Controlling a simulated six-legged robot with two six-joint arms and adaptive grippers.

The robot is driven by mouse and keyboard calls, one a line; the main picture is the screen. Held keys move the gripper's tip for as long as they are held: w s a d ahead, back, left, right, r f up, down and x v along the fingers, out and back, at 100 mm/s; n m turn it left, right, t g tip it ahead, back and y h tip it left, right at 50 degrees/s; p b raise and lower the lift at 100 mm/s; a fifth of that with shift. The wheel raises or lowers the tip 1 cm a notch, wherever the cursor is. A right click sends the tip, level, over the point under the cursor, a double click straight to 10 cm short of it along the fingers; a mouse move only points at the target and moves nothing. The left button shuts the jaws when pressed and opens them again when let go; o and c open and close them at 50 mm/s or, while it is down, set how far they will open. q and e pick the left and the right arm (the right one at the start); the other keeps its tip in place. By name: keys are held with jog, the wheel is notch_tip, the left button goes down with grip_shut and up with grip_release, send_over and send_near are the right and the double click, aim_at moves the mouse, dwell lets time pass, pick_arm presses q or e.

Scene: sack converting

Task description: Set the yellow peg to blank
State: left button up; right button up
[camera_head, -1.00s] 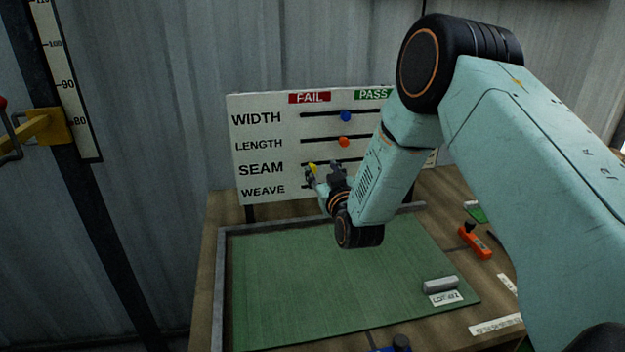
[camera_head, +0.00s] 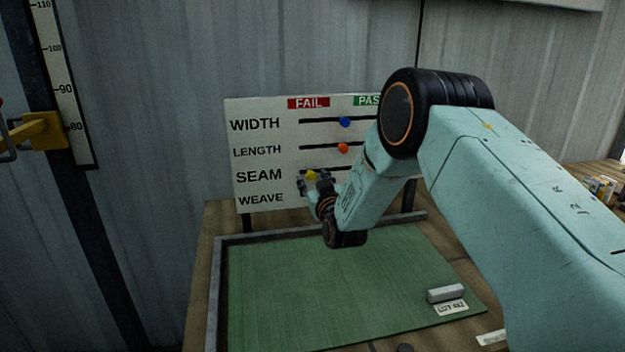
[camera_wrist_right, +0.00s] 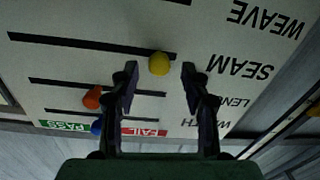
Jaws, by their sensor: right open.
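The yellow peg (camera_head: 311,175) sits on the SEAM row of the white board (camera_head: 262,104), near the FAIL end of its dark slot. My right gripper (camera_head: 313,183) is at the board by this peg. In the right wrist view, which shows the board upside down, the yellow peg (camera_wrist_right: 159,63) appears between the two spread fingertips of the right gripper (camera_wrist_right: 160,73), with a gap on each side. My right arm hides the right part of the SEAM and WEAVE rows in the head view. My left gripper is not in view.
A blue peg (camera_head: 345,122) is on the WIDTH row and an orange peg (camera_head: 342,147) on the LENGTH row. A green mat (camera_head: 320,285) lies before the board, with a grey block (camera_head: 446,293) near its right edge. Most of the mat is clear.

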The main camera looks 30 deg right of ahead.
jog(key=shift+x, duration=0.85)
jog(key=shift+f, duration=0.15)
jog(key=shift+s, duration=0.1)
jog(key=shift+c, duration=0.6)
grip_shut()
